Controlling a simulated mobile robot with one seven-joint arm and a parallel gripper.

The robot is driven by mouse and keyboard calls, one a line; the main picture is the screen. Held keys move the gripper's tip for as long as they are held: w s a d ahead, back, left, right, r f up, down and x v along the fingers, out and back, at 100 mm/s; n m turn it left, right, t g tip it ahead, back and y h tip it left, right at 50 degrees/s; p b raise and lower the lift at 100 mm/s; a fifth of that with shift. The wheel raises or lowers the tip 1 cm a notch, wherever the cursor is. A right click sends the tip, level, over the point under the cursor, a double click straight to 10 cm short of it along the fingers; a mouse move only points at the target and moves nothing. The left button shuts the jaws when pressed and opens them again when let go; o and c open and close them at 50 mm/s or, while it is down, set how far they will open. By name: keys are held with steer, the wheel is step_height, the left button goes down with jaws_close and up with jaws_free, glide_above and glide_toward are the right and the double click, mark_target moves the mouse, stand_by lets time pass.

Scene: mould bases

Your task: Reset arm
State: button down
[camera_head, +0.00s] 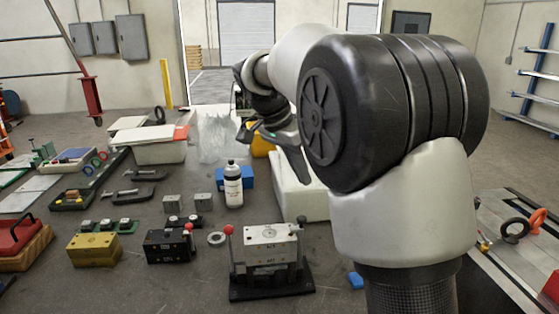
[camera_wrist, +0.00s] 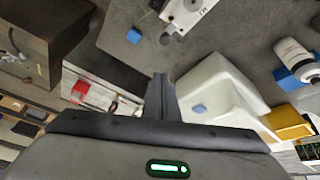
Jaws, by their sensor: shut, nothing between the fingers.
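A white bottle (camera_head: 233,188) stands before a blue bin (camera_head: 247,178). The white bin (camera_wrist: 240,82) has a blue piece (camera_wrist: 199,108) inside. A yellow bin (camera_wrist: 287,121) is beside it. Clamps, small blocks and trays crowd the left. Another bench (camera_head: 505,235) is at right.

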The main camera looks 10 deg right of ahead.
steer(key=s+d+r+n+t+y+p, duration=0.1)
steer(key=s+r+n, duration=0.2)
steer(key=s, duration=0.4)
steer(key=s+d+r+n+t+y+p, duration=0.1)
steer(key=s+r+n+y+p, duration=0.15)
steer(key=s, duration=0.55)
steer(key=s+a+f+n+t, duration=0.1)
steer(key=s+f+n, duration=0.1)
steer(key=s, duration=0.4)
steer(key=s+a+f+n+y+p, duration=0.1)
steer(key=s+f+n, duration=0.1)
steer(key=s+n, duration=0.2)
steer(key=s, duration=0.3)
steer(key=shift+t, duration=0.4)
steer(key=shift+a+f+n, duration=0.1)
steer(key=shift+n, duration=0.15)
